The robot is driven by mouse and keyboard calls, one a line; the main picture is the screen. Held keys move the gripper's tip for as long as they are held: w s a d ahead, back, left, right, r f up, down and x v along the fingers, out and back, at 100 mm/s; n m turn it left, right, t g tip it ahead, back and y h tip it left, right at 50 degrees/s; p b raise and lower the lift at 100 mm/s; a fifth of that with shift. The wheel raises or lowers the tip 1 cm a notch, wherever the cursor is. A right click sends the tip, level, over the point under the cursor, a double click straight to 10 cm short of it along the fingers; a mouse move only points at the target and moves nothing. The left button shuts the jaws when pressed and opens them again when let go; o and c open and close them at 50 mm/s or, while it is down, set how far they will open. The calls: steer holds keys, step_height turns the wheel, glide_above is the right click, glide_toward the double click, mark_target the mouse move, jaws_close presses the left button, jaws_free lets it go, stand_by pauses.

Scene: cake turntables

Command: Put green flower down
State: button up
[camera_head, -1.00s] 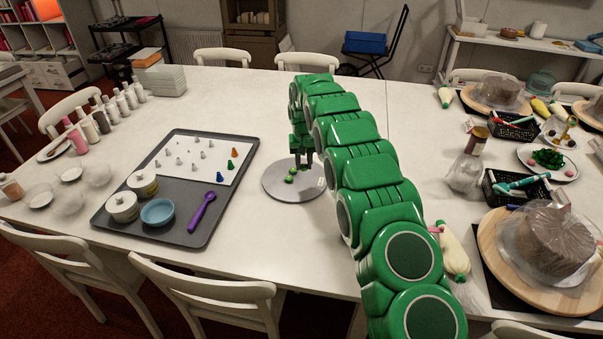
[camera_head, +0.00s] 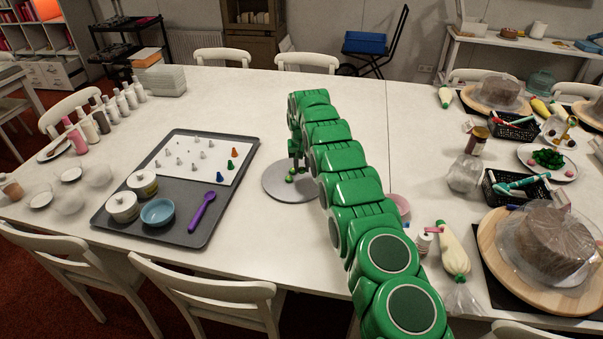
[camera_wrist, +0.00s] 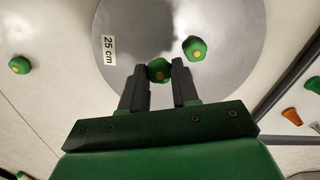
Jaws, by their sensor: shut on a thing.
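My gripper (camera_head: 297,165) is over the round grey cake board (camera_head: 283,194) in the head view. I cannot tell whether this flower touches the board. A second green flower (camera_wrist: 195,48) lies on the board beside the fingers; it also shows in the head view (camera_head: 289,178). A third green flower (camera_wrist: 19,65) lies off the board on the white table, at the left of the wrist view.
Wrapped cakes (camera_head: 548,240), baskets and a piping bag (camera_head: 453,250) are at the right. The table behind the board is clear.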

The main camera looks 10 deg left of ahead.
mark_target(301, 168)
steer(key=shift+w+a+f, duration=0.1)
steer(key=shift+w+f, duration=0.05)
steer(key=shift+f, duration=0.05)
steer(key=shift+f, duration=1.65)
steer(key=shift+f, duration=0.1)
steer(key=o, duration=0.7)
